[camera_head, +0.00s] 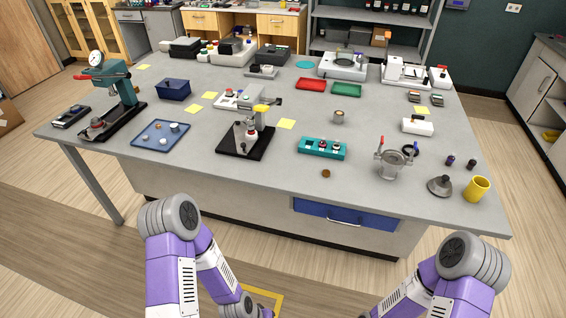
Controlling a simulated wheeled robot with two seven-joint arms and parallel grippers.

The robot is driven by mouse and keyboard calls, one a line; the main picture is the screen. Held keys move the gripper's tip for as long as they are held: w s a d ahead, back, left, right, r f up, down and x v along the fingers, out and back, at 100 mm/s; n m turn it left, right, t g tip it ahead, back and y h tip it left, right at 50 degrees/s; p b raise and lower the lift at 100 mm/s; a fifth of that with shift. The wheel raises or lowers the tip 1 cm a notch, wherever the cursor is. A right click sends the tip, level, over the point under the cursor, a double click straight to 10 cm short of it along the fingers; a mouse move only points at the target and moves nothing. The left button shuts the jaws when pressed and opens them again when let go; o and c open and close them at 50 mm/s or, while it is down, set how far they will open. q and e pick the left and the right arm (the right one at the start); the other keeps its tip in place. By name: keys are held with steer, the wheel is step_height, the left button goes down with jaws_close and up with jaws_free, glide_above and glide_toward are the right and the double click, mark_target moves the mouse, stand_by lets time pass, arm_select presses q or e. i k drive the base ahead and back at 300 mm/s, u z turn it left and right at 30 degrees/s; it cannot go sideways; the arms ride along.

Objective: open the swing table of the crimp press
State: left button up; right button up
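Two press-like devices stand on the grey table, and I cannot tell for certain which is the crimp press. A teal upright press (122,82) with a round dial, a red lever and a long black base stands at the left end. A smaller device (249,132) with a yellow knob on a black base plate (230,148) stands near the front edge, left of centre. A swing table cannot be made out on either. My two purple arms hang in front of the table, well apart from both devices.
A blue tray (147,142) with small parts lies between the two devices. A blue drawer (318,211) is shut.

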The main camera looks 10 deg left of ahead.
mark_target(242, 134)
steer(key=u, duration=1.2)
steer(key=i, duration=0.8)
steer(key=u, duration=0.05)
